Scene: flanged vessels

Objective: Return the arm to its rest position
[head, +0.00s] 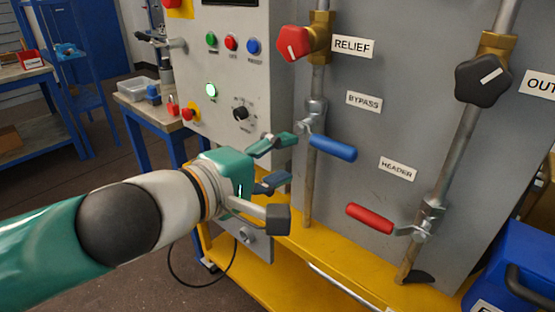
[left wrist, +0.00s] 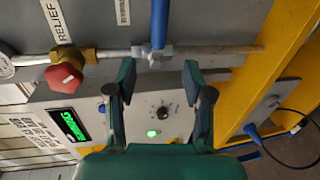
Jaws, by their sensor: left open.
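My left gripper (head: 278,162) is open and empty in the head view, in front of the panel's lower edge. It is left of and slightly below the blue bypass handle (head: 333,148), apart from it as far as I can tell. In the left wrist view the open fingers (left wrist: 160,90) frame the control box, with the blue handle (left wrist: 159,25) beyond the fingertips. The left arm (head: 150,215) stretches in from the left. My right gripper is in neither view.
The grey panel carries a red relief knob (head: 294,42), a black knob (head: 482,78) and a red header handle (head: 370,218). A control box (head: 232,75) with buttons stands left. A yellow base (head: 300,262) runs below. A blue workbench (head: 150,112) and a blue case (head: 515,265) flank it.

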